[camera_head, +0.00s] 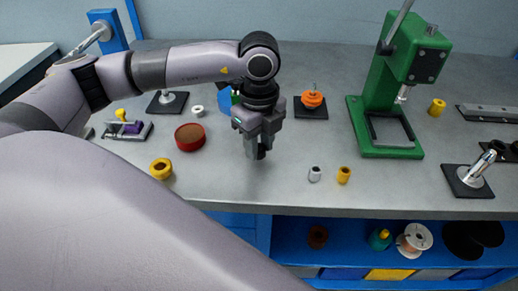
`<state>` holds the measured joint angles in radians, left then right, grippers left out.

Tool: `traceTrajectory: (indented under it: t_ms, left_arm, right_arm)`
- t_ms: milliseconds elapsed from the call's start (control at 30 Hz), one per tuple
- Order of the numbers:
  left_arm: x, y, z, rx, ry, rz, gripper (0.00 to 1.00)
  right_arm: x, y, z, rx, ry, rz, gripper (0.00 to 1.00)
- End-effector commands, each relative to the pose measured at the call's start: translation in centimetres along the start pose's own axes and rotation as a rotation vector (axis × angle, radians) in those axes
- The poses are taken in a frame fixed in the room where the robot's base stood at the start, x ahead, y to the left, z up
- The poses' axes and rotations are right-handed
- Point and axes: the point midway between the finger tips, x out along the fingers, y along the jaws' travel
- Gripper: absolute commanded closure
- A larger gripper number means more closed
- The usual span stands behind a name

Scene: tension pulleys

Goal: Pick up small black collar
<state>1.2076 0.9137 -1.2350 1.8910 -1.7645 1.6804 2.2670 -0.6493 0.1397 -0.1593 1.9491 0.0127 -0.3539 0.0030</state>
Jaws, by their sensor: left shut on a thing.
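My left gripper (257,150) is above the grey workbench, left of its middle, with its fingers pointing down. It is shut on the small black collar (262,152), a small dark piece showing between the fingertips. The fingers hide part of it. The gripper seems a little above the bench top, but the exact gap is hard to tell. My right gripper is not in view.
A small grey-white collar (314,174) and a yellow collar (343,175) stand right of the gripper. A green press (391,151) stands farther right. A red dish (190,137) and a yellow ring (161,168) lie left. An orange pulley (312,99) sits behind.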

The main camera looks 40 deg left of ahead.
Motion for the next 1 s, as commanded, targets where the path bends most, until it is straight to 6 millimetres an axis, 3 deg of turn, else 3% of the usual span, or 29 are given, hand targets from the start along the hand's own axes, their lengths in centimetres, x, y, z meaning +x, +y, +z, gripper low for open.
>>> traceTrajectory:
  t_ms: [167, 500, 700, 1000]
  left_arm:
    - [-4.2, -0.1, 0.0, 0.003, 0.0, -0.009, 0.95]
    - [-14.4, -0.1, 0.0, 0.001, -0.002, -0.007, 0.95]
    - [-17.0, 0.0, 0.0, 0.002, -0.002, -0.004, 0.95]
    - [-18.0, 0.0, 0.0, 0.002, -0.001, -0.002, 0.95]
  right_arm:
    - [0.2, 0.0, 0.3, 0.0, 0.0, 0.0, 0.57]
    - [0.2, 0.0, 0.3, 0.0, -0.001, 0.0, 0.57]
    - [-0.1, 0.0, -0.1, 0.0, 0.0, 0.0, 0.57]
    - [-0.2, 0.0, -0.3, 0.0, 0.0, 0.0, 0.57]
